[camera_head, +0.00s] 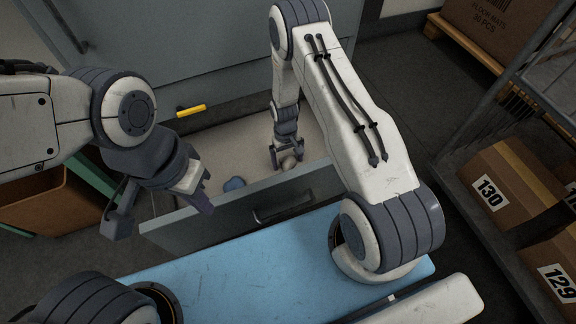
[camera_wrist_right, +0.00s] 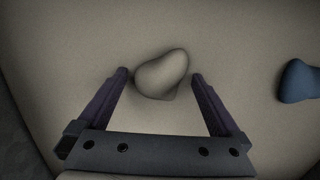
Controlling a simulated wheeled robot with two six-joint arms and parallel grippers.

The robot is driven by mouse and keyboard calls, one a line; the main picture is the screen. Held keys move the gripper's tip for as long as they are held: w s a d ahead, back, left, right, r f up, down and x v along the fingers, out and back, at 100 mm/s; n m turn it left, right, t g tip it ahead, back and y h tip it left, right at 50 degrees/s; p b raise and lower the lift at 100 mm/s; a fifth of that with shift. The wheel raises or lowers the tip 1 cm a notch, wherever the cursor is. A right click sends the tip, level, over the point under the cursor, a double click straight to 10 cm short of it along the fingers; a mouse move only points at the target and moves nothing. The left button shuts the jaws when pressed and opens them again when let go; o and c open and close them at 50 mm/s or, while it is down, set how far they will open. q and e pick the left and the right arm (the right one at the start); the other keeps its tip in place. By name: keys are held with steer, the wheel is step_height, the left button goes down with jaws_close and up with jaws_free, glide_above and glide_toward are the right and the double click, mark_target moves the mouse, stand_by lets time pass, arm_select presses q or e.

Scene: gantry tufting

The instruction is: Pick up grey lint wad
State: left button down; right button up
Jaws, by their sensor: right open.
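The grey lint wad (camera_head: 289,163) lies on the beige floor of an open drawer in the head view. In the right wrist view the wad (camera_wrist_right: 164,73) is a smooth, rounded grey-beige lump. My right gripper (camera_head: 288,157) reaches down into the drawer at the wad. In the wrist view my right gripper (camera_wrist_right: 160,76) is open, with one fingertip on each side of the wad. A gap shows at the right finger; the left fingertip is very close to it. My left gripper (camera_head: 158,208) is open and empty, left of the drawer's front.
A blue wad (camera_head: 234,184) lies in the drawer left of the grey one, also in the wrist view (camera_wrist_right: 299,82). The drawer's grey front (camera_head: 220,222) stands near my arms. A yellow piece (camera_head: 191,110) is at its back. An orange-brown bin (camera_head: 50,207) stands left; cartons (camera_head: 508,185) stand right.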

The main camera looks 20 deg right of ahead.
steer(key=shift+r, duration=0.1)
steer(key=c, duration=1.3)
